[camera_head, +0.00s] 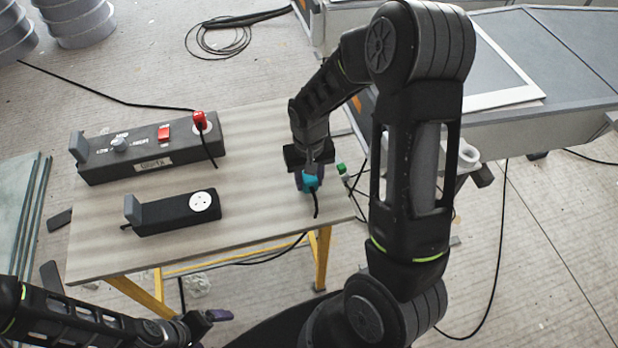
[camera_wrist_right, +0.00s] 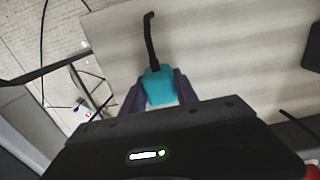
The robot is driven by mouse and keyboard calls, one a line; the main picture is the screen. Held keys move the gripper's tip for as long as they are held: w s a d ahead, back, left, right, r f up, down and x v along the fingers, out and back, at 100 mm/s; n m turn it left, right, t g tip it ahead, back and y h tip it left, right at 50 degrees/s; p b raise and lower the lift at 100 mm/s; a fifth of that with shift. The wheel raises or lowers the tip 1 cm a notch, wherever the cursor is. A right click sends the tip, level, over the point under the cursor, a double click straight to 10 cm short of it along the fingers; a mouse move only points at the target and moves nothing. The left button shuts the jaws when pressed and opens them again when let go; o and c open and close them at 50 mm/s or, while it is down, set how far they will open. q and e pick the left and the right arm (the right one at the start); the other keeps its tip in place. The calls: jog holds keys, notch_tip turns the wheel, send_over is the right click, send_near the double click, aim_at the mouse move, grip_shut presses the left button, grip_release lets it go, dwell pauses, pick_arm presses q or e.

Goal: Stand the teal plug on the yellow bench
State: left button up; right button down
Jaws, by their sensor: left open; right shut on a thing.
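The teal plug (camera_head: 310,182) with a short black cable is between the fingers of my right gripper (camera_head: 309,178), near the right edge of the yellow-legged bench (camera_head: 265,135). In the right wrist view the teal plug (camera_wrist_right: 159,86) sits between the purple fingers (camera_wrist_right: 158,100), its cable pointing away over the bench top (camera_wrist_right: 220,60). I cannot tell whether the plug touches the bench top. My left gripper (camera_head: 207,320) is open and empty, low at the front left, off the bench.
A long black control box (camera_head: 150,150) with a red plug (camera_head: 200,121) in its socket stands at the back left of the bench. A smaller black socket box (camera_head: 175,213) lies in front of it. A green-capped item (camera_head: 342,169) is by the right edge. The middle of the bench is clear.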

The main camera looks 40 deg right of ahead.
aim_at(309, 176)
jog(key=shift+f, duration=0.15)
jog(key=c, duration=0.9)
grip_release()
notch_tip(309, 176, up, 12)
jog(key=shift+r, duration=0.2)
dwell(0.6)
